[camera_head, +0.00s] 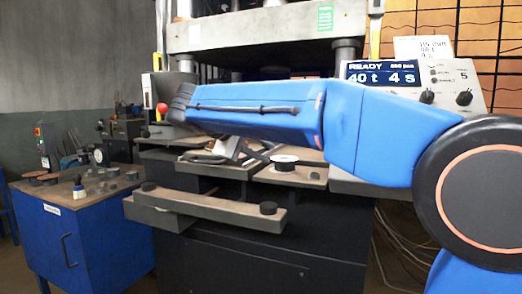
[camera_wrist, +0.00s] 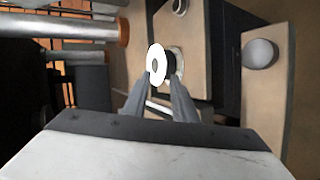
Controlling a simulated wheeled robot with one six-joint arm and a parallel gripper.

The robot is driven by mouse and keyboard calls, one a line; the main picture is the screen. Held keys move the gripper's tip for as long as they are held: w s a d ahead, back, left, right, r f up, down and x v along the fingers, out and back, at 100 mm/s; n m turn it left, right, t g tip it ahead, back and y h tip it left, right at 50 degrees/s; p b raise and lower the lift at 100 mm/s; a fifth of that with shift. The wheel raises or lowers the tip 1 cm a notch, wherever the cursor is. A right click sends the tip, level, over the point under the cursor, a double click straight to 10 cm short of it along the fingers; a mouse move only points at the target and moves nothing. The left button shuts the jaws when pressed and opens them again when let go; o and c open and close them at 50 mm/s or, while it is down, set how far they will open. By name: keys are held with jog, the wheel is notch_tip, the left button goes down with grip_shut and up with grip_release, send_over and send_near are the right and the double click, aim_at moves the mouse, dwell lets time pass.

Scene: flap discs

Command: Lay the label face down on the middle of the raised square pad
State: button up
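The label is a thin white ring (camera_wrist: 152,76) with a dark centre hole, standing tilted between my fingertips in the wrist view. My gripper (camera_wrist: 157,79) appears shut on it, though the exact contact is too small to see. A short dark round piece and a pale ring show just behind the label. Below is a raised, tan-topped pad (camera_wrist: 205,75), and the label is apart from its surface. In the head view my arm hides most of the gripper (camera_head: 240,150), and the label cannot be made out there.
A front bar (camera_head: 205,205) carries dark knobs. Press columns (camera_wrist: 70,30) stand close on the wrist view's left. A blue cabinet (camera_head: 105,235) stands left.

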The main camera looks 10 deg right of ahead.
aim_at(278, 159)
jog(key=shift+x, duration=2.4)
jog(key=shift+c, duration=1.4)
jog(key=shift+c, duration=1)
grip_shut()
jog(key=shift+r, duration=0.15)
notch_tip(278, 159, up, 6)
jog(key=shift+r, duration=0.1)
